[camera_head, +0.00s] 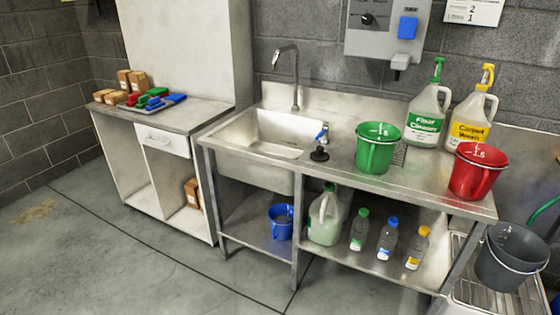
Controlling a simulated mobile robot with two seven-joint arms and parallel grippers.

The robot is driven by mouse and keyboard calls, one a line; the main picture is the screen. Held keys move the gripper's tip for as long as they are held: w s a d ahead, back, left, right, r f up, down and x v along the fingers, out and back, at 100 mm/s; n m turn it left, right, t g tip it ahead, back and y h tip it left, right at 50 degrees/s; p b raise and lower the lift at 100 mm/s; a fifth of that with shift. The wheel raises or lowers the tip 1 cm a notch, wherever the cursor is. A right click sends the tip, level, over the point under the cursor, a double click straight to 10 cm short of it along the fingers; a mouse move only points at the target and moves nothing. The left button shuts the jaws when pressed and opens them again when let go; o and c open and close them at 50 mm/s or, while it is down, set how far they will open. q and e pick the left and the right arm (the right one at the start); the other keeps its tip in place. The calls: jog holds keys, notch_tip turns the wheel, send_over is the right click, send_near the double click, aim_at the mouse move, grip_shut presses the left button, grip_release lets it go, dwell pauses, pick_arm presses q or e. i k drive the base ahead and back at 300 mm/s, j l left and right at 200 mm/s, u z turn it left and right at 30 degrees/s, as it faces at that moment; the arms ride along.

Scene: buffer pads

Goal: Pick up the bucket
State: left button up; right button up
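Several buckets are in view, and I cannot tell which one the task means. A green bucket (373,150) stands upright on the steel counter, right of the sink. A red bucket (475,172) stands upright near the counter's right end. A small blue bucket (280,223) stands on the shelf under the counter. A dark grey bucket (508,262) with a wire handle is at the lower right, over a metal grate (490,292). Neither of my grippers shows in this view.
A steel sink (275,135) with a tap (292,75) is left of the green bucket. A floor cleaner jug (426,115) and a carpet wash jug (470,118) stand behind the buckets. Bottles (388,240) line the lower shelf. The concrete floor (110,255) at left is clear.

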aim_at(477, 166)
jog(key=i+l+u, duration=0.1)
jog(key=i+z, duration=0.15)
jog(key=z, duration=1.25)
jog(key=i+l+u, duration=0.1)
jog(key=u, duration=0.4)
jog(key=i+l+u, duration=0.1)
jog(key=u, duration=0.35)
jog(key=l+u, duration=0.3)
jog(key=u, duration=0.2)
jog(key=l+u, duration=0.25)
jog(key=l, duration=0.3)
jog(key=l+u, duration=0.25)
jog(key=l, duration=0.25)
jog(key=l+u, duration=0.2)
jog(key=l, duration=0.9)
jog(key=k, duration=0.05)
